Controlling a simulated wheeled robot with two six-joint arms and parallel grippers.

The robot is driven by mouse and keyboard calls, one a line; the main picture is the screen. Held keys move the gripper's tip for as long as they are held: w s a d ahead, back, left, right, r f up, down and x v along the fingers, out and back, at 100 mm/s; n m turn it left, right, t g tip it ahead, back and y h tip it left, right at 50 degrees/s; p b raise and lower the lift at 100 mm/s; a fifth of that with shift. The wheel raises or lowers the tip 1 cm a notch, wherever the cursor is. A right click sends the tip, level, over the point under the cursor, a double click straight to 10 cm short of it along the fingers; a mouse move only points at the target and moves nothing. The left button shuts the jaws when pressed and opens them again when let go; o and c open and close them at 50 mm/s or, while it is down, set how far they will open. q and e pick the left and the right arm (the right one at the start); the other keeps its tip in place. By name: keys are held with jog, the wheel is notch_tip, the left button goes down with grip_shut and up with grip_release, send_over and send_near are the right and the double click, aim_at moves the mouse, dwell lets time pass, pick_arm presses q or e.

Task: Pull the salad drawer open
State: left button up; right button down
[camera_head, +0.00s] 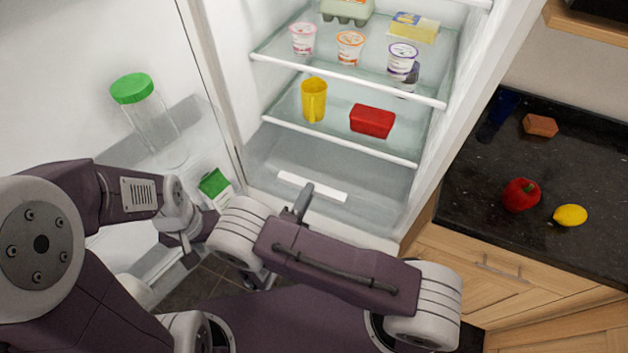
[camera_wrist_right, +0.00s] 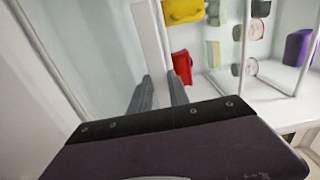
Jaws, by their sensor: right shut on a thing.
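The salad drawer (camera_head: 375,190) is a clear bin at the bottom of the open fridge, under the lowest glass shelf. Its white handle strip (camera_head: 325,190) runs across the front. My right gripper (camera_head: 303,196) is at this strip, shut on it. In the right wrist view the two grey fingers (camera_wrist_right: 160,92) reach the lower end of the white strip (camera_wrist_right: 149,38); the exact contact is hard to see. I cannot tell how far the drawer is out. My left gripper (camera_head: 190,258) is low by the fridge door, apart from the drawer, and its fingers are unclear.
The open fridge door (camera_head: 90,60) at left holds a green-capped jar (camera_head: 150,115) and a green-topped carton (camera_head: 215,188). Shelves above carry a yellow cup (camera_head: 314,100), a red box (camera_head: 372,121) and yogurt pots. A dark counter (camera_head: 475,200) stands right.

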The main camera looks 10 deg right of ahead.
jog(key=shift+s+a+f, duration=0.2)
jog(key=shift+s+f, duration=0.05)
jog(key=shift+s, duration=0.2)
jog(key=c, duration=1.3)
grip_release()
jog(key=shift+w, duration=0.15)
jog(key=shift+r, duration=0.15)
